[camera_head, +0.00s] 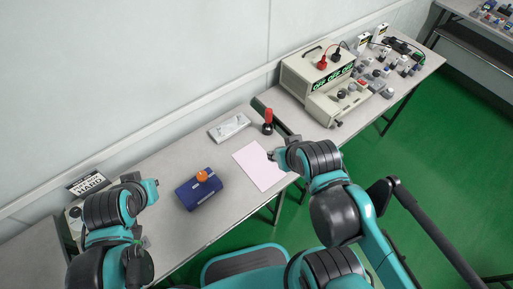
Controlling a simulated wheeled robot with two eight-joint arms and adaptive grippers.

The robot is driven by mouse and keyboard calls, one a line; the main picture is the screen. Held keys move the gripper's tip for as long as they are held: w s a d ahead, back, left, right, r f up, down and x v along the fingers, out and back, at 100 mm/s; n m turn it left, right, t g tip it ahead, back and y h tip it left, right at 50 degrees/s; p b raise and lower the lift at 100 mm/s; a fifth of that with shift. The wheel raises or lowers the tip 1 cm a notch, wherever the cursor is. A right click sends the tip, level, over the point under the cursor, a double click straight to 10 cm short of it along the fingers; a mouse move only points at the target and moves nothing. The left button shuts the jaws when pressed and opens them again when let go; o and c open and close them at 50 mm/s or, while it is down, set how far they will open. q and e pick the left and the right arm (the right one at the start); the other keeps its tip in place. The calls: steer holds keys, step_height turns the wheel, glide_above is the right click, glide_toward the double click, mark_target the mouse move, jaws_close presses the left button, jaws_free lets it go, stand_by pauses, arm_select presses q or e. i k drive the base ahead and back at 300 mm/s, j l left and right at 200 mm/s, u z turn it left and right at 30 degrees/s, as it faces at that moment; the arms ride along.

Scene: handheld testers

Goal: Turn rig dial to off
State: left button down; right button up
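The beige test rig (307,73) stands at the back right of the bench, with green displays (333,77) that seem to read OFF. Red and black plugs sit on its top. Its lower front panel carries a dark round knob (342,93), perhaps the dial, and a small red part (352,87). The knob's pointer is too small to read. My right gripper (272,155) is over the bench beside a pale sheet, apart from the rig. My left gripper (154,190) is at the left, near a blue box, far from the rig. Neither gripper's finger opening can be made out.
A blue box with an orange knob (203,176), a pale pink sheet (256,170), a grey flat device (229,128) and a red-handled stand (268,120) lie on the bench (180,150). Several small parts crowd the bench right of the rig. A sign stands far left.

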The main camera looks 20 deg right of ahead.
mark_target(75, 212)
steer(key=u, duration=1.5)
